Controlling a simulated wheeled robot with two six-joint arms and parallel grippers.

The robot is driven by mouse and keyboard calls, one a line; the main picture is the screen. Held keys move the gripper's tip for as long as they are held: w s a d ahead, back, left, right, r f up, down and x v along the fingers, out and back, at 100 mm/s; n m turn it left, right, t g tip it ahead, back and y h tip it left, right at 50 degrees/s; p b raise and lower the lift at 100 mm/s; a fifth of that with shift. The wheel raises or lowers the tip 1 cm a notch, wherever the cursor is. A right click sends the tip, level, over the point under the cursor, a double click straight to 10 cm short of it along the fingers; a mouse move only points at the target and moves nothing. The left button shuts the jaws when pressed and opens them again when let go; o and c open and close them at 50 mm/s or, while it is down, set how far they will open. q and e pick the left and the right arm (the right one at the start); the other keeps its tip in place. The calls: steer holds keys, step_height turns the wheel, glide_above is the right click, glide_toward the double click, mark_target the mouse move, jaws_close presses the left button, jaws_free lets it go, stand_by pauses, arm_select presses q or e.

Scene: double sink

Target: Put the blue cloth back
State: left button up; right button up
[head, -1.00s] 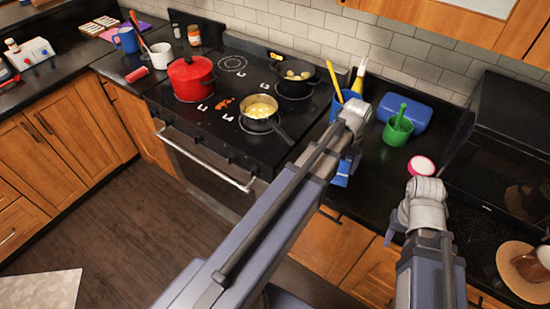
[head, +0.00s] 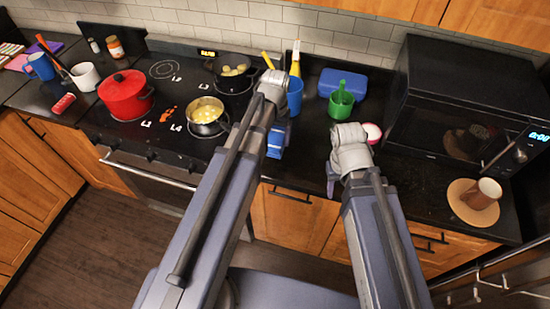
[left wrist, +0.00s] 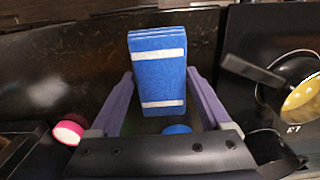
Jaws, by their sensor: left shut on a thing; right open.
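The blue cloth (left wrist: 158,72) is a folded block with white stripes, standing between the two purple fingers of my left gripper (left wrist: 160,88) in the left wrist view. The gripper is shut on it. In the head view the cloth (head: 276,143) shows partly beside my left wrist, above the counter's front edge, with the rest hidden by the arm. My right gripper (head: 331,178) is over the counter edge to the right. It is open, with nothing seen in it, and is mostly hidden by its own wrist.
Pots, including a red one (head: 126,96), are on the stove at left. A microwave (head: 458,110) and brown mug (head: 481,194) are at right. A hook rail (head: 500,284) is lower right.

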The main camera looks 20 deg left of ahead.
arm_select(q)
steer(key=shift+f+b, duration=4.95)
steer(key=shift+f, duration=0.2)
steer(key=shift+r, duration=0.15)
steer(key=o, duration=0.9)
steer(key=shift+f, duration=0.2)
steer(key=shift+c, duration=0.2)
steer(key=shift+o, duration=1.4)
steer(key=shift+r, duration=0.2)
